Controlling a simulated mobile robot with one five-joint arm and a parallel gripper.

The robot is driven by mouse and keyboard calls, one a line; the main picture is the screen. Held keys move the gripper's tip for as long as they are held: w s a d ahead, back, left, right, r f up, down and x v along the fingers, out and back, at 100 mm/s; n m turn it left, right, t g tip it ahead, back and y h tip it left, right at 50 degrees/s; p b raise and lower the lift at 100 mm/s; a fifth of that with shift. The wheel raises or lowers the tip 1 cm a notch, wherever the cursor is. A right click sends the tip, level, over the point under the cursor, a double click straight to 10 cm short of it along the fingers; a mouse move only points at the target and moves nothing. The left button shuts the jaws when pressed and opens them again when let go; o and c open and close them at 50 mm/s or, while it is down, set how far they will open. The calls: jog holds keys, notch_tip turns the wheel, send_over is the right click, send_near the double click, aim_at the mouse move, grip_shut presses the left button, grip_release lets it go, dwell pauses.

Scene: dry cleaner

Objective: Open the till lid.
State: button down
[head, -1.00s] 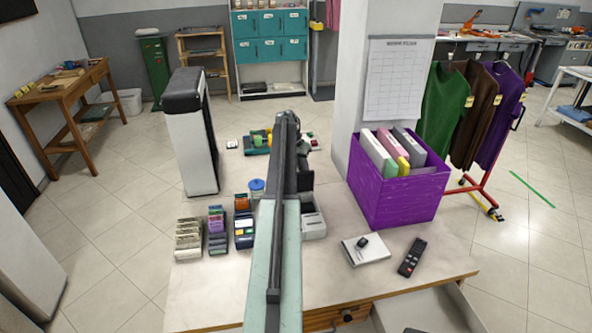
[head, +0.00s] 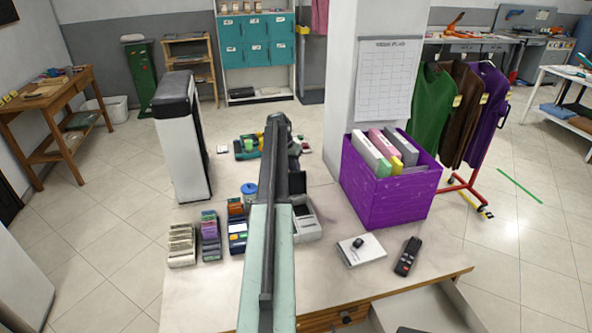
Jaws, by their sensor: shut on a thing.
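The till (head: 308,229) is a pale grey box on the counter, just right of my arm and partly hidden by it. A dark recess shows at its top, and a dark upright panel, seemingly its lid (head: 298,184), stands behind that recess. My arm reaches straight out over the counter and covers the left side of the till. My gripper (head: 295,150) is at the arm's far end, mostly hidden behind the arm. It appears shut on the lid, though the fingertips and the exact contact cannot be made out.
A purple crate (head: 388,196) with folders stands right of the till. A white box (head: 361,250) and a black remote (head: 408,256) lie in front of it. An open drawer (head: 425,312) juts out at front right.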

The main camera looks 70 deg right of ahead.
jog(key=c, duration=1.3)
grip_release()
jog(key=shift+w+d+f, duration=0.1)
jog(key=shift+w+f, duration=0.05)
jog(key=shift+w, duration=0.3)
jog(key=shift+w+d+f, duration=0.1)
jog(key=shift+w, duration=0.35)
jog(key=shift+c, duration=0.2)
jog(key=shift+w+d+f, duration=0.1)
jog(key=shift+f, duration=0.05)
jog(key=shift+s, duration=0.2)
jog(key=shift+r, duration=0.25)
jog(key=p+v, duration=0.7)
jog(key=shift+a+r+p, duration=0.2)
jog(key=shift+r+p, duration=0.05)
jog(key=shift+p, duration=0.1)
